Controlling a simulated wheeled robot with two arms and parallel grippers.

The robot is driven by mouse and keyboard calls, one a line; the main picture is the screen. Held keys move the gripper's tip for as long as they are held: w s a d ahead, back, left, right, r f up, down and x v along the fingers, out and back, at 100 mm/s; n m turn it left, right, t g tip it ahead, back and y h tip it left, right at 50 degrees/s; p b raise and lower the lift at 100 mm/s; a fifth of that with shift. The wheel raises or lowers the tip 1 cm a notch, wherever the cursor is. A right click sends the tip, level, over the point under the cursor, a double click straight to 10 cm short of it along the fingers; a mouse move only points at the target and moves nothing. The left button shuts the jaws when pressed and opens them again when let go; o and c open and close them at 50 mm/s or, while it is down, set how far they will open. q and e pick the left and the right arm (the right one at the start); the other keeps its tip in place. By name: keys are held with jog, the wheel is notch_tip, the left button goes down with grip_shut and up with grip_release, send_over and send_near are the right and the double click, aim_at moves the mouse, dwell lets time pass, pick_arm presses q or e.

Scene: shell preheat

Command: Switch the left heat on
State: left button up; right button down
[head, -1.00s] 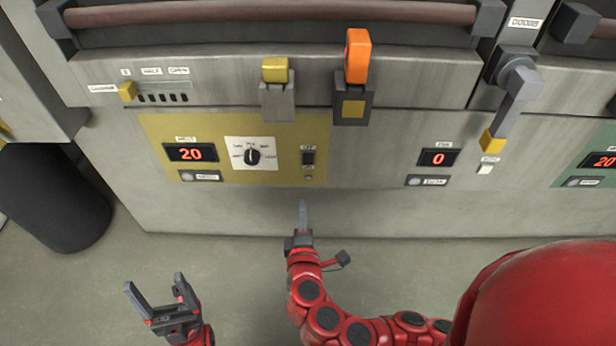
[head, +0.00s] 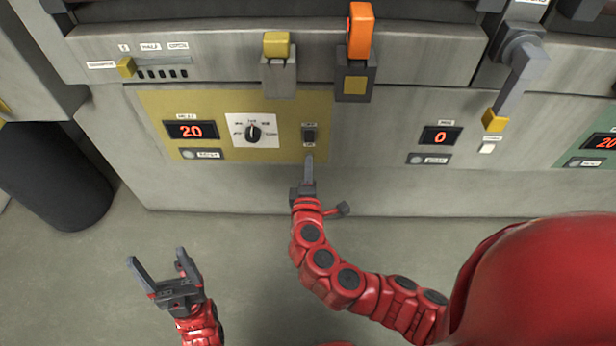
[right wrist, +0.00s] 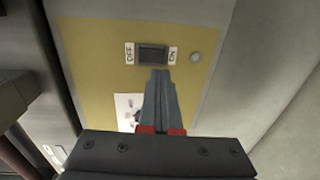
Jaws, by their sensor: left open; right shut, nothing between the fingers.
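The yellow panel (head: 215,153) on the left of the machine front carries a black rocker switch (head: 309,135) with a label above and below it. In the right wrist view the switch (right wrist: 152,54) lies between the labels OFF and ON, with a round grey unlit lamp (right wrist: 196,57) beyond ON. My right gripper (head: 309,157) is shut and empty, its tips just below the switch in the head view. In the right wrist view its tips (right wrist: 161,72) are close to the switch; I cannot tell whether they touch. My left gripper (head: 155,262) is open and empty, low over the floor.
The panel also has a display (head: 190,131) reading 20 and a dial (head: 253,133). Above are a yellow lever (head: 276,45) and an orange lever (head: 360,32). A display reading 0 (head: 440,136) is to the right. A dark bin (head: 62,180) stands at left.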

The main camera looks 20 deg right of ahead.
aim_at(309, 141)
jog(key=x, duration=0.6)
jog(key=shift+w+d+f, duration=0.1)
jog(key=shift+w, duration=0.25)
jog(key=shift+f+b, duration=0.15)
jog(key=shift+b, duration=0.15)
jog(key=shift+w+f+b, duration=0.15)
jog(key=shift+f+b, duration=0.15)
jog(key=shift+b, duration=0.5)
jog(key=shift+r, duration=0.45)
jog(key=shift+f, duration=0.1)
